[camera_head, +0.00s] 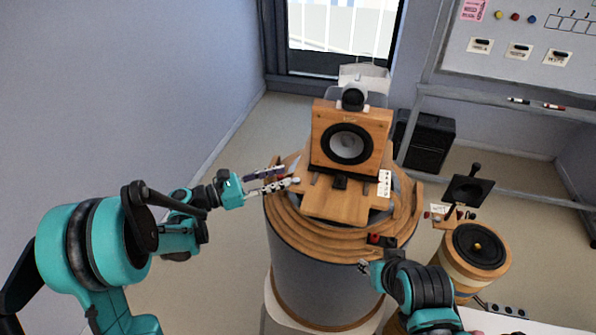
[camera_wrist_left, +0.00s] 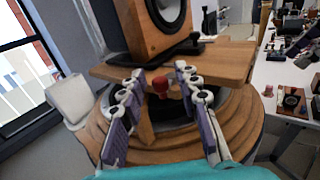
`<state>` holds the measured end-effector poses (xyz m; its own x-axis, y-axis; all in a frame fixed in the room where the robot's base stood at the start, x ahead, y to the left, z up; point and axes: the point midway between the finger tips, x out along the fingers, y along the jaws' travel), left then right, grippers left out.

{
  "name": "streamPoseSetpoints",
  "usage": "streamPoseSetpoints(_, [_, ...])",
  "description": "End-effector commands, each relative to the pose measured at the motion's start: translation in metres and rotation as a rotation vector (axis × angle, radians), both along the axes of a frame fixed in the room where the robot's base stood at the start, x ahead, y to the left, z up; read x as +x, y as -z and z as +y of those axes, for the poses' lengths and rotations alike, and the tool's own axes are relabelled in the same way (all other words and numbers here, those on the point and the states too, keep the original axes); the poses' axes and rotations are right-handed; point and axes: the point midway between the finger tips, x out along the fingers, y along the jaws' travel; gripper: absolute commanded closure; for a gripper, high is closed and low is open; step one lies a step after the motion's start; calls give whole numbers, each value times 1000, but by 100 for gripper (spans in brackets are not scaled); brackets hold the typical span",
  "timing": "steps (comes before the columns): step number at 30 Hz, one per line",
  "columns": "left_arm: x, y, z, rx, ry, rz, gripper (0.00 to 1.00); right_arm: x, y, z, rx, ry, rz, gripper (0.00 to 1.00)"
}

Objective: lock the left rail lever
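A wooden speaker (camera_head: 350,143) with a round dark driver stands on a wooden board (camera_head: 335,205) on top of a round, stepped wooden stand (camera_head: 320,243). A red knob (camera_wrist_left: 160,84), which looks like the end of the left rail lever, shows at the board's near edge in the left wrist view. My left gripper (camera_head: 288,176) is at the left side of the board. Its fingers (camera_wrist_left: 160,76) are apart, with the red knob between them and a gap on both sides. The lever's arm is mostly hidden. My right gripper (camera_head: 364,267) is low at the stand's front right; its fingers are too small to read.
A red and black piece (camera_head: 381,240) sits on the stand's front right edge. A striped round pedestal (camera_head: 474,262) with a black disc stands to the right. A black box (camera_head: 426,143) stands behind. The floor at left is clear.

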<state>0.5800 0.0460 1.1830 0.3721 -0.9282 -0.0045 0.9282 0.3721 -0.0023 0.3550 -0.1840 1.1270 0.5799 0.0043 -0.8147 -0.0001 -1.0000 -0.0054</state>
Motion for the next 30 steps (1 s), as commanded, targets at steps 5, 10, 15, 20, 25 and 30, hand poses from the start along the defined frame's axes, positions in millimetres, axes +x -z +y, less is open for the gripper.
streamPoseSetpoints(5, [11, 1, -29, 1, 2, -1, 68, 0, 2, 0, 0, 0, 0, 62])
streamPoseSetpoints(10, [18, 1, -46, 2, 1, -1, 68, 0, 3, 0, 0, 0, 0, 62])
streamPoseSetpoints(15, [21, 0, -50, 2, -1, -1, 68, 0, 3, 0, 0, 0, 0, 62])
streamPoseSetpoints(20, [21, 0, -50, 3, -2, -1, 68, 0, 3, 0, 0, 0, 0, 62])
streamPoseSetpoints(25, [20, 0, -50, 3, -1, -1, 100, 0, 3, 0, 0, 0, 0, 62])
streamPoseSetpoints(30, [20, 0, -50, 2, -1, -1, 100, 0, 3, 0, 0, 0, 0, 62])
